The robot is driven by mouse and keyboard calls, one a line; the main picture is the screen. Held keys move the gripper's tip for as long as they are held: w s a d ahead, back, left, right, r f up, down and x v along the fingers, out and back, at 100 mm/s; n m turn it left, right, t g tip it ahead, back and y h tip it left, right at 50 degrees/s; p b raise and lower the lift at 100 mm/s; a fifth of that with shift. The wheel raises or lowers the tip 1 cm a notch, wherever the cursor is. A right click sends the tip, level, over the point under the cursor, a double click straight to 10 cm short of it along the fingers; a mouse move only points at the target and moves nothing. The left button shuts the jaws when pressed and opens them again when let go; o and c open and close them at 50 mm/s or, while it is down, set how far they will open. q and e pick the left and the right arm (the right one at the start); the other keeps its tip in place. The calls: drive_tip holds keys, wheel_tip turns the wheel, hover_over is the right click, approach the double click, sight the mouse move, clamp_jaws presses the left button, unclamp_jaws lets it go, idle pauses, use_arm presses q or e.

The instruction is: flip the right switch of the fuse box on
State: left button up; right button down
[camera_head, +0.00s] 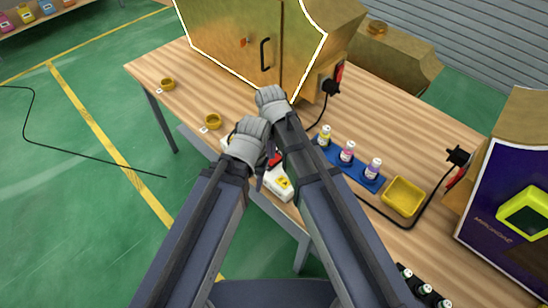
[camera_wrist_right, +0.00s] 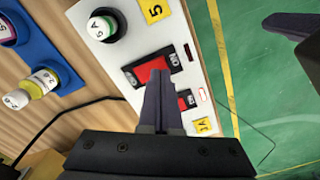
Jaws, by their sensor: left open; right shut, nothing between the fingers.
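The fuse box (camera_head: 279,186) is a white box at the table's front edge, partly hidden by my arms in the head view. In the right wrist view its white panel (camera_wrist_right: 130,48) carries a larger red switch (camera_wrist_right: 153,69) and a smaller red switch (camera_wrist_right: 188,98) nearer the yellow end label. My right gripper (camera_wrist_right: 167,76) is shut and empty; its fingertips are over the panel between the two switches and partly cover both. I cannot tell whether they touch. My left gripper (camera_wrist_right: 284,28) is open, partly in view, off the panel over the floor side.
A blue rack (camera_head: 368,183) with 3 bottles and a yellow tray (camera_head: 403,197) stand to the right. A golden cabinet (camera_head: 230,40) stands behind. Black cables cross the table.

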drive_tip(key=shift+f+b, duration=0.95)
idle(0.4)
drive_tip(key=shift+r, duration=0.15)
wheel_tip(320, 180, up, 7)
drive_tip(key=p, duration=0.7)
idle(0.3)
